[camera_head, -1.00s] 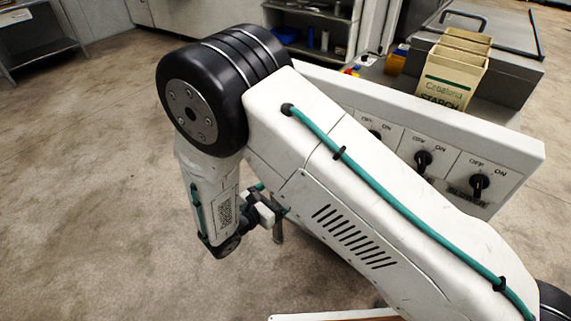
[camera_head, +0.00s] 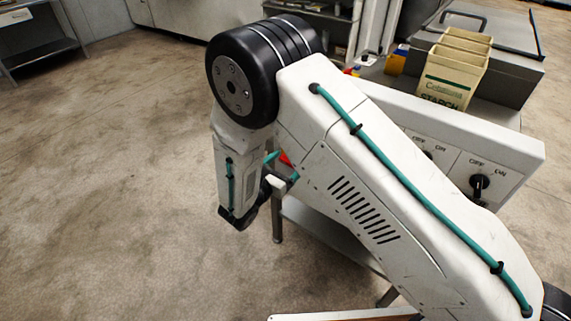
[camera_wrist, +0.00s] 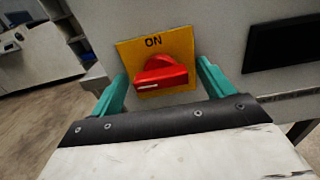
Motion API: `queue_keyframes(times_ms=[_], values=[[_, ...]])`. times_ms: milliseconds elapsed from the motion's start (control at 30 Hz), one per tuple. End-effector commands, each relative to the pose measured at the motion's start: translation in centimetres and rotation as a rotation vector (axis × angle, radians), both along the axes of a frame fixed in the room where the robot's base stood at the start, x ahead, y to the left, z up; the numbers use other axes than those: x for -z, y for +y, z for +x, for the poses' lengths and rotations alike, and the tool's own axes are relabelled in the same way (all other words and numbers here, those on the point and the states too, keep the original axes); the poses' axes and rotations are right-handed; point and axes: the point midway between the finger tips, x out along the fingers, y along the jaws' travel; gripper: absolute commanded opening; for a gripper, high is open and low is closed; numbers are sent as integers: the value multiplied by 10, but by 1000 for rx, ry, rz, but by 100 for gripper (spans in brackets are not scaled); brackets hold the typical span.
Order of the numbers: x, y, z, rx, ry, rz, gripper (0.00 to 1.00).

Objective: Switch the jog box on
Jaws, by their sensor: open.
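A red rotary knob (camera_wrist: 160,75) sits on a yellow plate (camera_wrist: 184,45) on a grey box face (camera_wrist: 220,30) in the wrist view. The word ON is printed above the knob. The knob lies nearly level, with a white line towards its left end. My gripper (camera_wrist: 162,72) is open, with one teal finger on each side of the knob. I cannot tell whether the fingers touch it. In the head view a small red patch (camera_head: 286,158) shows beside my wrist; my arm hides most of the area around it.
A white panel with black OFF/ON switches (camera_head: 479,184) is partly behind my arm. A starch box (camera_head: 452,85) stands beyond it. A dark rectangle (camera_wrist: 285,42) is right of the knob. Open floor (camera_head: 110,200) lies left.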

Motion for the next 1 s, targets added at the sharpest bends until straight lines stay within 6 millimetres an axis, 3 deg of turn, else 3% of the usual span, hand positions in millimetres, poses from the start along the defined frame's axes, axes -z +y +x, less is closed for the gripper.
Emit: queue_keyframes(times_ms=[100, 267, 300, 667, 1000], values=[[0, 0, 0, 0, 0, 0, 80], [0, 0, 0, 0, 0, 0, 38], [0, 1, 0, 0, 0, 0, 35], [0, 1, -1, -1, -28, 35, 35], [0, 0, -1, -1, -171, 221, 35]])
